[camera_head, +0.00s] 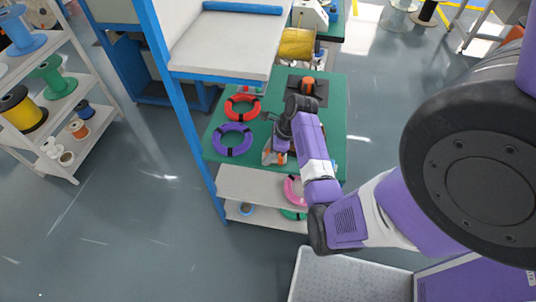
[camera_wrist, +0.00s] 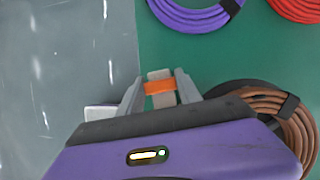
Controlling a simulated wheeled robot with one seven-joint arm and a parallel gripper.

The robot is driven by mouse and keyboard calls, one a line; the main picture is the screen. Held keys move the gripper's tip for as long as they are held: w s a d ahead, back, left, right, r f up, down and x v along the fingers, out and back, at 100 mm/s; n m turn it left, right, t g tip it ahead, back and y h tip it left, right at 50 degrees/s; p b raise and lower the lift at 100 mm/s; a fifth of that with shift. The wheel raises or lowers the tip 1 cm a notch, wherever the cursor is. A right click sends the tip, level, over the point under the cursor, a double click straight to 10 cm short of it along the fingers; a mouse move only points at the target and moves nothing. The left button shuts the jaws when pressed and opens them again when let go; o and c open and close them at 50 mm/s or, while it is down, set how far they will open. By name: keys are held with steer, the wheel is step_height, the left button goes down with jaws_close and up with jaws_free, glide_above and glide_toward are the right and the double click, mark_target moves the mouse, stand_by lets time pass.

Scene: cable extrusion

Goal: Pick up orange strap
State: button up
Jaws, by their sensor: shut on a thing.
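The orange strap (camera_wrist: 158,87) is a short orange band that shows between my gripper's fingers in the wrist view. A beige strip shows above and below it. My gripper (camera_wrist: 159,80) is shut on the orange strap, near the left edge of the green tabletop (camera_wrist: 210,60).
A purple cable coil (camera_head: 232,141) and a red coil (camera_head: 242,107) lie on the table. A brown coil (camera_wrist: 300,135) is at the right in the wrist view. A blue-framed shelf (camera_head: 180,110) stands at the left, and a pink coil (camera_head: 292,190) is on the lower shelf.

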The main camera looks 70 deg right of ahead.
step_height(320, 180, up, 10)
stand_by(0.6)
